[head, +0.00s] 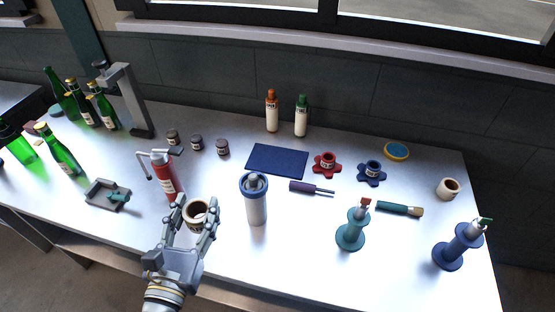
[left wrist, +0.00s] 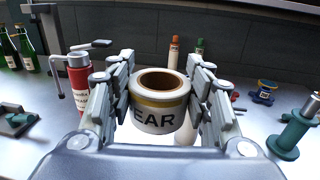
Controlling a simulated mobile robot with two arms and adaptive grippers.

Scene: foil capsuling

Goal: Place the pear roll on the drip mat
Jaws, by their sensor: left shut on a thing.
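My left gripper (head: 197,203) is shut on the pear roll (head: 196,212), a short cream roll with an open brown core, and holds it upright over the front of the table. In the left wrist view the pear roll (left wrist: 160,102) sits between the fingers of the gripper (left wrist: 161,72), with a gold band and the letters "EAR" facing me. The drip mat (head: 277,160) is a flat dark blue rectangle farther back and to the right, bare on top. I do not make out the mat in the left wrist view. My right gripper is not in view.
A blue-topped canister (head: 256,203) stands between the roll and the table's middle. A red bottle (head: 164,177) is close on the left. A purple-handled tool (head: 311,188) and a red flower-shaped holder (head: 327,165) lie near the mat. Two bottles (head: 301,117) stand behind it.

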